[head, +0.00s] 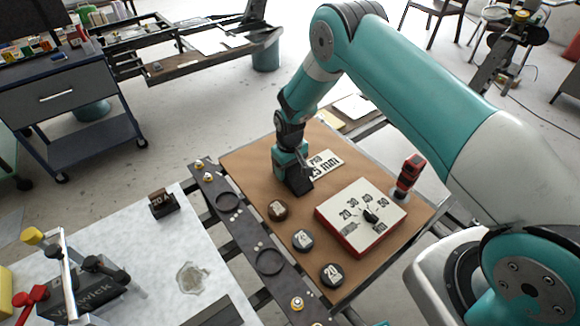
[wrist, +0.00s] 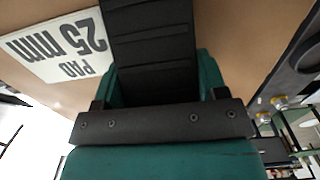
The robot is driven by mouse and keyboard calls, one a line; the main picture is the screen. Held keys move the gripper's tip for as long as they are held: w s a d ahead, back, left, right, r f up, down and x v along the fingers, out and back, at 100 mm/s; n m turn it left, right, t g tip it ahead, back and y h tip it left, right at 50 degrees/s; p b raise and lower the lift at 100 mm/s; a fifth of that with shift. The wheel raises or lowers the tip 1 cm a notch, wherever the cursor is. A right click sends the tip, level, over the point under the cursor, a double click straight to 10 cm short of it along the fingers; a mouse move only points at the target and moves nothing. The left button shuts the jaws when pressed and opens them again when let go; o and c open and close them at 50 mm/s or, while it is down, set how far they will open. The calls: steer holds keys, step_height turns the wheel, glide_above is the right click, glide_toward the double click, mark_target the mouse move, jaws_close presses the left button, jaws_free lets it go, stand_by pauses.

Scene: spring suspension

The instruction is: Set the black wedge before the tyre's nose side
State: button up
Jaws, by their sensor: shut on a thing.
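My gripper (head: 292,176) is low over the brown board, just left of the "PAD 25 mm" card. It is shut on a black ribbed piece, which looks like the black wedge (head: 299,188). In the wrist view the wedge (wrist: 150,50) runs up between the teal sides of my gripper (wrist: 155,90), beside the card. Whether the wedge touches the board cannot be told. I cannot make out a tyre in either view.
The "PAD 25 mm" card (head: 325,163), a white dial box (head: 362,232), a red-black device (head: 409,172) and round pads (head: 302,240) lie on the brown board (head: 245,165). A dark rail (head: 240,225) separates it from a pale table (head: 150,250) bearing a black block (head: 162,203).

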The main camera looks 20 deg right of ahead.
steer(key=shift+f, duration=0.2)
steer(key=o, duration=1.2)
